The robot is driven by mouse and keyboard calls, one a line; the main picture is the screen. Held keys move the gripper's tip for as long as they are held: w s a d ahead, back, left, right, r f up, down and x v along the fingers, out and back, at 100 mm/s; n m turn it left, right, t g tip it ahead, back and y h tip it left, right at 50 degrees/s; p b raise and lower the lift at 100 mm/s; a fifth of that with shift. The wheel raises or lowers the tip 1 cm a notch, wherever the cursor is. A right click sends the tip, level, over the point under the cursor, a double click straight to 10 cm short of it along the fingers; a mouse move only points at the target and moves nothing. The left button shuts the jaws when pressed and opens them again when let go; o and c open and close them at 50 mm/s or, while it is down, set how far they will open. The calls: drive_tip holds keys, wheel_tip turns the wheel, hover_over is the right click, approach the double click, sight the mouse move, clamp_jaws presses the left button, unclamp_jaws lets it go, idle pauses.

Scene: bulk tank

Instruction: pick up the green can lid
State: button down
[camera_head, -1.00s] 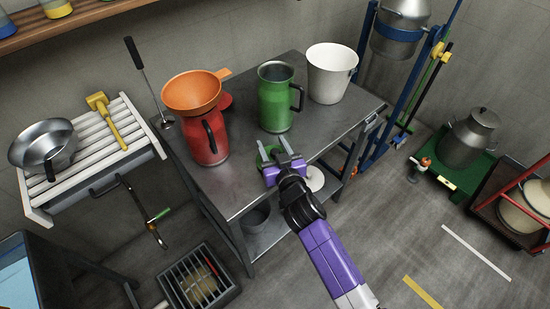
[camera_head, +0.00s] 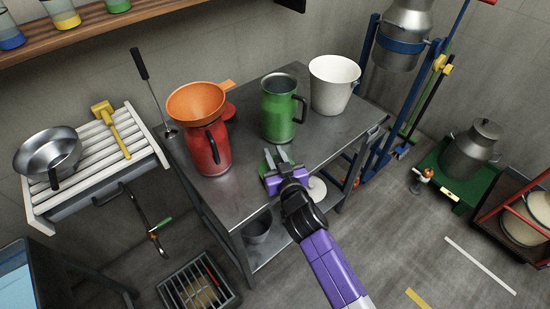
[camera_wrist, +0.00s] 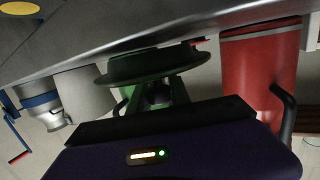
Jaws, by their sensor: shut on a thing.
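The green can lid (camera_head: 264,167) is at the front part of the metal table, partly hidden by my gripper (camera_head: 275,156). In the wrist view the lid (camera_wrist: 150,66) is a dark green disc with a rim, right at my fingertips (camera_wrist: 157,92). My gripper is shut on it; the exact point of contact is hard to see. The lid appears at or just above the tabletop; I cannot tell if it touches. The green can (camera_head: 279,112) stands open and upright behind the lid.
On the table (camera_head: 240,195) a red can (camera_head: 208,150) with an orange funnel (camera_head: 197,101) stands left, and a white bucket (camera_head: 332,86) back right. A red lid (camera_head: 229,111) lies behind the red can. A blue frame (camera_head: 385,120) stands beyond the table's right end.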

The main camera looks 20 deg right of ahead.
wheel_tip(320, 180, up, 20)
drive_tip(key=p, duration=0.3)
drive_tip(key=shift+f, duration=0.25)
